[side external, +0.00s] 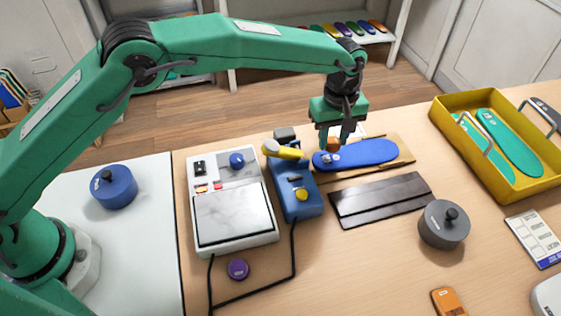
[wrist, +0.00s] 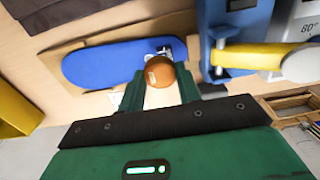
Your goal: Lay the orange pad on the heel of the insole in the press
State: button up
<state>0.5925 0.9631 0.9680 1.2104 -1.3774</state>
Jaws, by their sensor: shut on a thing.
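The round orange pad (wrist: 159,72) is held between the two fingers of my gripper (wrist: 161,84). In the side view, my gripper (side external: 333,140) points down over the left end of the blue insole, with the orange pad (side external: 333,144) showing between its fingers. The blue insole (side external: 368,151) lies flat on a tan board (side external: 403,160). The wrist view shows the insole (wrist: 100,65) reaching left from the pad, with a small pale marked patch beside the pad. Whether the pad touches the insole cannot be told.
A blue press-like device (side external: 298,200) with a yellow handle (side external: 285,151) stands close left of the insole. A dark plate (side external: 380,199) lies in front. A yellow tray (side external: 475,178) with teal insoles is at right. A grey knobbed weight (side external: 443,226) stands at front right.

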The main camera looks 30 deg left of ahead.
jog(key=shift+f, duration=1.65)
jog(key=shift+f, duration=0.25)
dwell(0.4)
jog(key=o, duration=1.4)
jog(key=shift+r, duration=0.15)
jog(key=shift+r, duration=3.85)
jog(key=shift+a+r, duration=0.1)
